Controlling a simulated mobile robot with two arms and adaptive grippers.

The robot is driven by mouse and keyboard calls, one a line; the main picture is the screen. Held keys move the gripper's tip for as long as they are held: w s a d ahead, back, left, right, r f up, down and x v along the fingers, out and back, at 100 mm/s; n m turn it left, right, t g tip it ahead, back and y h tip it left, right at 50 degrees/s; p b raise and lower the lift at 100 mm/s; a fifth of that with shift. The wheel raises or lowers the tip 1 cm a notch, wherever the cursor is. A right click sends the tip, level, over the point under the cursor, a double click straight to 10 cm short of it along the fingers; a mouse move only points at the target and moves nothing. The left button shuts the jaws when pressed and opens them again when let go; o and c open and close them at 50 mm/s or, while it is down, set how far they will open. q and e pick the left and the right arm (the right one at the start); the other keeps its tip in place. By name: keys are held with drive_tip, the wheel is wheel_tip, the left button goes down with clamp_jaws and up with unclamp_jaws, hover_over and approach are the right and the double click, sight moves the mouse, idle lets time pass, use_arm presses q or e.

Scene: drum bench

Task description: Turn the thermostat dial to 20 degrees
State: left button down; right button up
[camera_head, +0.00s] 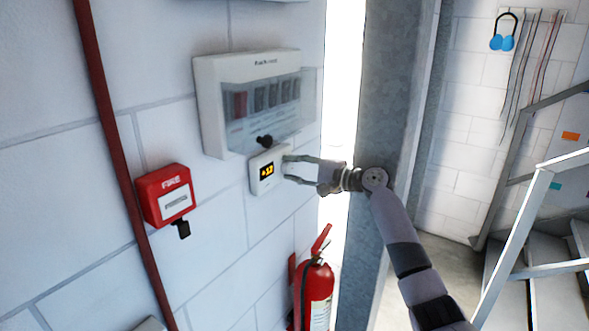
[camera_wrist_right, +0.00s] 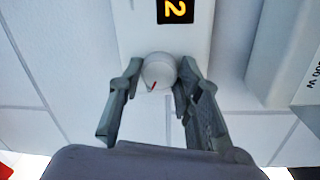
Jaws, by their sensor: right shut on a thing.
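The thermostat (camera_head: 267,170) is a small white box on the brick wall, and its orange display reads what looks like 12. In the right wrist view its display (camera_wrist_right: 176,10) shows only an orange 2, cut off by the top edge. The white round dial (camera_wrist_right: 158,70) has a red mark pointing toward the lower left of that picture. My right gripper (camera_wrist_right: 154,82) has one finger on each side of the dial and is shut on it. In the head view the right gripper (camera_head: 287,168) reaches the thermostat's right side. My left gripper is out of view.
A panel box (camera_head: 250,95) with a clear cover hangs just above the thermostat. A red fire call point (camera_head: 167,195) is at left, beside a red pipe (camera_head: 103,90). A fire extinguisher (camera_head: 317,290) stands below. A grey column (camera_head: 385,90) is behind my right wrist.

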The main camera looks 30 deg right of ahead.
drive_tip(key=o, duration=1.1)
drive_tip(key=shift+d, duration=0.1)
drive_tip(key=shift+o, duration=0.2)
